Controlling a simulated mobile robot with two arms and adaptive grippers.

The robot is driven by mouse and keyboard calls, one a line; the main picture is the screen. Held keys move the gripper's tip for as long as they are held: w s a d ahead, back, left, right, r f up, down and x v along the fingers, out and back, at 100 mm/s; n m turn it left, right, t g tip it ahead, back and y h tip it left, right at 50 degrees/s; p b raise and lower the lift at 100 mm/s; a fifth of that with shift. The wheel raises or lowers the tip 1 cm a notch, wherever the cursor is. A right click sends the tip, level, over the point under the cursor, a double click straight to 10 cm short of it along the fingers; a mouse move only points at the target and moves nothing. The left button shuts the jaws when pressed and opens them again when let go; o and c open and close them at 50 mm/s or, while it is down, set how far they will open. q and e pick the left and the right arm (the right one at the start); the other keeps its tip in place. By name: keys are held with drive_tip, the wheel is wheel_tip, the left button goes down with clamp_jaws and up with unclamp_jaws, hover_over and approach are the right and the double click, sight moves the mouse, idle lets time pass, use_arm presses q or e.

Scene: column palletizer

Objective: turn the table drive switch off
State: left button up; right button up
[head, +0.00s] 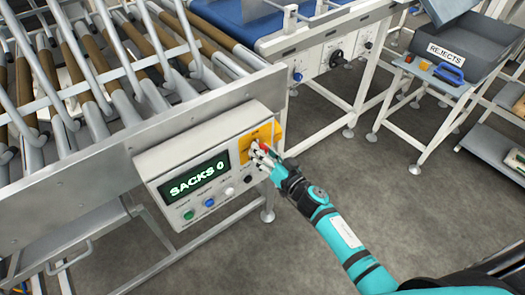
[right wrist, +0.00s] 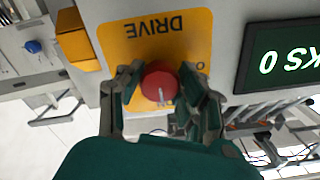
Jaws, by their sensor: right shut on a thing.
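The drive switch is a red round knob (right wrist: 160,79) on a yellow plate (right wrist: 190,38) lettered DRIVE, which appears upside down in the right wrist view. A short pale pointer line shows on the knob, toward the bottom of that picture. A partly covered mark is beside the knob on the plate. My right gripper (right wrist: 163,84) is shut on the knob, one finger on each side. In the head view the right gripper (head: 264,154) reaches the yellow plate (head: 262,134) and mostly covers the knob. My left gripper is not in view.
The grey control box (head: 159,160) carries a display (head: 196,178) reading SACKS 0 and several buttons, including green (head: 188,215) and blue (head: 209,202). A roller conveyor (head: 85,70) stands behind. A REJECTS stand (head: 425,88) is at the upper right. Floor between is clear.

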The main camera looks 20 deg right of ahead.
drive_tip(key=n, duration=0.3)
drive_tip(key=shift+n, duration=0.4)
drive_tip(key=n, duration=0.4)
drive_tip(key=n+b, duration=0.1)
drive_tip(key=n, duration=0.4)
drive_tip(key=shift+f, duration=0.1)
drive_tip(key=n+b, duration=0.1)
drive_tip(key=n, duration=0.3)
drive_tip(key=shift+n, duration=0.4)
drive_tip(key=o, duration=1.2)
